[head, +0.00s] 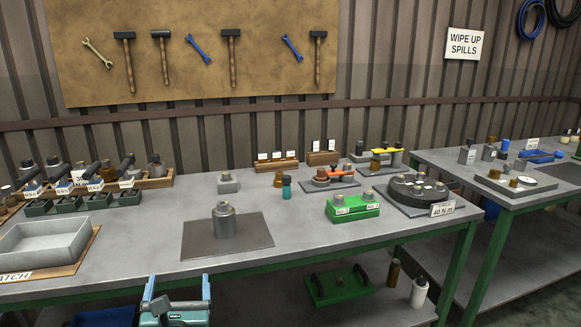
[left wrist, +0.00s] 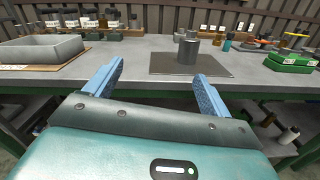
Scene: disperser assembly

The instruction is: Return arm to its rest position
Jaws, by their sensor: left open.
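My left gripper (head: 177,290) shows at the bottom of the head view, in front of the table's front edge. In the left wrist view its two blue fingers (left wrist: 155,92) are spread wide with nothing between them. The gripper is apart from the table and touches no object. A grey metal cylinder with a narrower top (head: 225,221) stands upright on a dark grey mat (head: 256,240). It also shows in the left wrist view (left wrist: 187,53), beyond the fingers. My right gripper is in neither view.
The grey workbench (head: 120,239) holds an open grey tray (head: 44,246) at left, a green block (head: 353,208) and a round dark fixture (head: 418,191) at right. Several small parts stand along the back. A lower shelf carries a green tray (head: 338,285) and bottles. A second table (head: 520,201) stands at right.

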